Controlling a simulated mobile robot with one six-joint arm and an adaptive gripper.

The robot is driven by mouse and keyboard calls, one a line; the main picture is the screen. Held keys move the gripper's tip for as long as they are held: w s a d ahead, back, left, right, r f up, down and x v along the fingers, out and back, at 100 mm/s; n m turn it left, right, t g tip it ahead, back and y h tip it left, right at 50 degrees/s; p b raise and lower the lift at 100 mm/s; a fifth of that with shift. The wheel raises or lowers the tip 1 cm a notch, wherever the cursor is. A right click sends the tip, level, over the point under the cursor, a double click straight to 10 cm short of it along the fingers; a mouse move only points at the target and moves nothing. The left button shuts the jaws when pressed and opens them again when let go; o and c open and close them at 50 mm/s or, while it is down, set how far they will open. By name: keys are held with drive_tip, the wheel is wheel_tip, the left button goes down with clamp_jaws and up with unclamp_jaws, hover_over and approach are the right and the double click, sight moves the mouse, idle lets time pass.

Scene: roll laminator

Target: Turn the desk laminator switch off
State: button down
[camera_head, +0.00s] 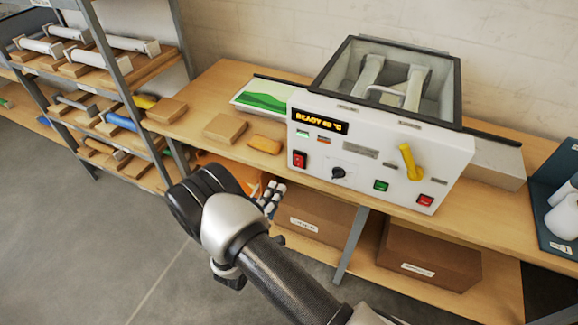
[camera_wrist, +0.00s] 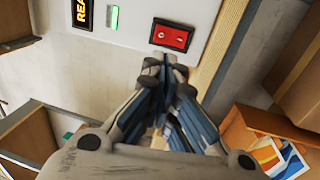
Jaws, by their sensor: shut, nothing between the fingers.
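The desk laminator (camera_head: 378,160) is a white box on the wooden table, with a clear-lidded top and a display reading "READY" with a temperature. Its red rocker switch (camera_head: 299,159) sits at the lower left of the front panel. In the wrist view the red switch (camera_wrist: 172,36) is at the top, just beyond my fingertips. My gripper (camera_head: 272,196) is shut and empty, in front of and below the switch. In the wrist view my gripper (camera_wrist: 166,66) appears close to the panel; I cannot tell whether it touches it.
The panel also has a black knob (camera_head: 338,173), a green button (camera_head: 380,186), a red button (camera_head: 425,200) and a yellow lever (camera_head: 410,162). Cardboard boxes (camera_head: 315,217) stand under the table (camera_head: 212,92). A shelf with rolls (camera_head: 127,75) is at the left.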

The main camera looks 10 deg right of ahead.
sight(289, 165)
drive_tip(key=b+x, duration=0.1)
drive_tip(key=x, duration=0.9)
drive_tip(key=shift+r, duration=0.1)
